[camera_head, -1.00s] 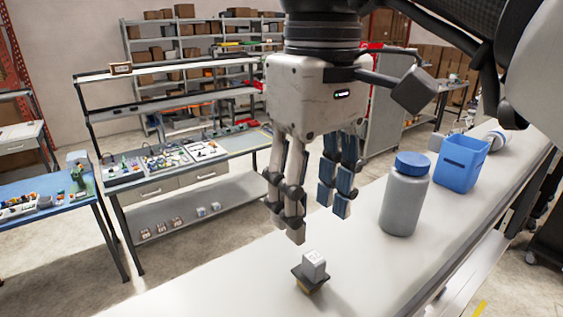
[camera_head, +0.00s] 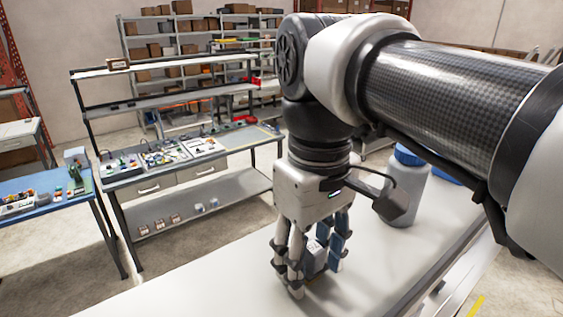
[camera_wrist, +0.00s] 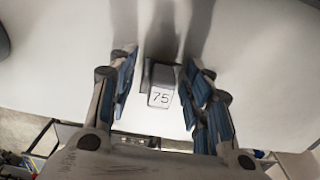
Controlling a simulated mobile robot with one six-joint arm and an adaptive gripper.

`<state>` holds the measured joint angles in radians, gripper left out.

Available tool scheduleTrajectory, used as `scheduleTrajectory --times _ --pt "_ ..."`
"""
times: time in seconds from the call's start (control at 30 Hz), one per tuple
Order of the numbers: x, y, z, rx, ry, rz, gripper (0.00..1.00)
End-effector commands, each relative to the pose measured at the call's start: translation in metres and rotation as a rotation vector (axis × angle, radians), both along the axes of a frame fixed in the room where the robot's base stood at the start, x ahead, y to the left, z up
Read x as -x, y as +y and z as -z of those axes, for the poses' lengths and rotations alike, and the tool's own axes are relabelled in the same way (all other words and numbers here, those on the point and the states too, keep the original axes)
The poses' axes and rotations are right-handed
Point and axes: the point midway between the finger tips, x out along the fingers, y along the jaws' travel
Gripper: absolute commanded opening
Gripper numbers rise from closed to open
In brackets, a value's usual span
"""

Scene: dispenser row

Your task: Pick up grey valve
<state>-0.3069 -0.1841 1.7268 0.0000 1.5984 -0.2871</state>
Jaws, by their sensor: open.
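The grey valve is a small grey block (camera_head: 314,257) with a pale face. In the wrist view the grey block (camera_wrist: 161,76) shows a label reading "75" and stands between the blue-padded fingers. My gripper (camera_head: 316,272) is lowered around it on the white tabletop, with fingers on both sides. In the wrist view my gripper (camera_wrist: 160,66) is open, with visible gaps between the pads and the block. The fingers partly hide the block in the head view, and its dark base is mostly hidden there.
A grey bottle with a blue lid (camera_head: 405,190) stands behind and right of my gripper. A blue container (camera_head: 445,174) is mostly hidden behind my arm. The white tabletop (camera_head: 215,295) is clear at the front left. A workbench (camera_head: 190,160) stands apart behind.

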Motion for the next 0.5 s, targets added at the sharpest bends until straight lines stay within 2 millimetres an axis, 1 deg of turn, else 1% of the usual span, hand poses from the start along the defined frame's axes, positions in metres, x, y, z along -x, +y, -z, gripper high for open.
scheduleTrajectory --times 0.1,0.13,0.5 --pt "0.0001 0.0001 -0.0004 0.0 0.0 0.0 0.46" --pt "0.0001 0.0001 -0.0005 0.0 0.0 0.0 0.45" --pt "0.0001 0.0 -0.0006 0.0 0.0 0.0 0.2"
